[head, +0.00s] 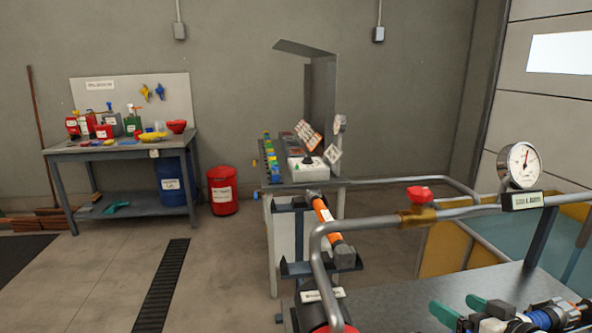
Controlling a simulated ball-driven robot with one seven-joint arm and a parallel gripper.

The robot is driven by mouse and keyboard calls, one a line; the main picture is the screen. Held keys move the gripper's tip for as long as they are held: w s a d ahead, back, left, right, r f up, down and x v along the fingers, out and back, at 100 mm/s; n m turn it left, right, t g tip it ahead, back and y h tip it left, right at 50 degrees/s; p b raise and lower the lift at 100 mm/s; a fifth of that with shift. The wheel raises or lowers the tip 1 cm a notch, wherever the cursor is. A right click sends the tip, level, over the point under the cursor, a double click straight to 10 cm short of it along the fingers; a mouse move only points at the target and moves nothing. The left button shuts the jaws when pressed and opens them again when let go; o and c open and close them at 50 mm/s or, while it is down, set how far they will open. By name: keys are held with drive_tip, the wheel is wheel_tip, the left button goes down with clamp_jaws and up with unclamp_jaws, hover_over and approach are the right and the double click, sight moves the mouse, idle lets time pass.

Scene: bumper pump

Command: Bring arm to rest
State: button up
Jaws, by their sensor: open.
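My arm and my gripper do not show in the head view. An orange tube-shaped piece with dark grey ends (326,212) leans on a dark bracket stand (290,268) near the middle. A bent grey pipe (316,262) stands in front of it and runs off to the right. A red valve handle (420,194) sits on a brass fitting (417,217) in this pipe. A round dial gauge (522,165) stands at the right above a small label plate.
A grey workbench (62,155) with bottles and bowls stands at the left, a blue drum (172,184) under it and a red bin (223,190) beside it. Green-handled fittings (478,303) lie on the front right bench (410,290). A dark floor grate (163,285) crosses open floor.

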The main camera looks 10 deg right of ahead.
drive_tip(key=s+a+f+g+p, duration=0.1)
drive_tip(key=s+a+f+g, duration=0.6)
drive_tip(key=s+a+f, duration=0.55)
drive_tip(key=s+d+f+g+h, duration=0.1)
drive_tip(key=s+f+g, duration=0.2)
drive_tip(key=s, duration=0.7)
drive_tip(key=s+d+f+g+h+p, duration=0.1)
drive_tip(key=s+f+g, duration=0.2)
drive_tip(key=s, duration=0.7)
drive_tip(key=shift+s+f+m+h, duration=0.2)
drive_tip(key=shift+f+m+h, duration=0.1)
drive_tip(key=shift+f, duration=0.5)
